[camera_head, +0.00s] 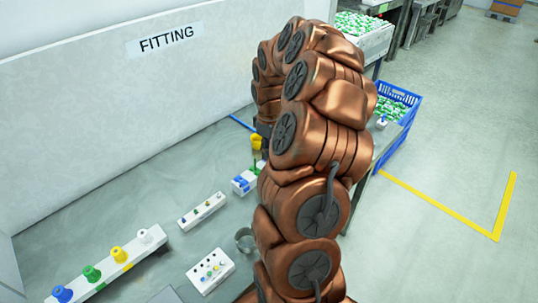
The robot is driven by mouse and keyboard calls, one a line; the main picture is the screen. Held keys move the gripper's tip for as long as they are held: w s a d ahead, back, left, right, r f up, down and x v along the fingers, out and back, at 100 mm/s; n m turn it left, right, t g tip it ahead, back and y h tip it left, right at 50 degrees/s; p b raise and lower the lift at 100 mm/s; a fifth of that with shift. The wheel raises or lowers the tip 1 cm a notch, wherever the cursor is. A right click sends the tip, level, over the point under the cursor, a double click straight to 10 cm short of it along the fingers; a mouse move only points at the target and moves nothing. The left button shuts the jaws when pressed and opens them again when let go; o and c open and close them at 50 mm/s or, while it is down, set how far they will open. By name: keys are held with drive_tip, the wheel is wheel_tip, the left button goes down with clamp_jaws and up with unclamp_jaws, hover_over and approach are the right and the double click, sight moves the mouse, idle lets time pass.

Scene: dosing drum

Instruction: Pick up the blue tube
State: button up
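A thin blue tube-like piece (241,122) lies on the grey table near the back wall. Its right end runs up to my copper arm, and I cannot tell how far it goes on behind it. My arm fills the middle of the view, rising and then bending down at the far side.
A white rack with blue, green, yellow and white knobs (117,254) stands front left. A small white strip (202,209), a white button box (210,271), a metal cup (245,238) and a yellow piece (256,142) are nearby. A blue crate (408,117) stands right.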

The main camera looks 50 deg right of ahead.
clamp_jaws()
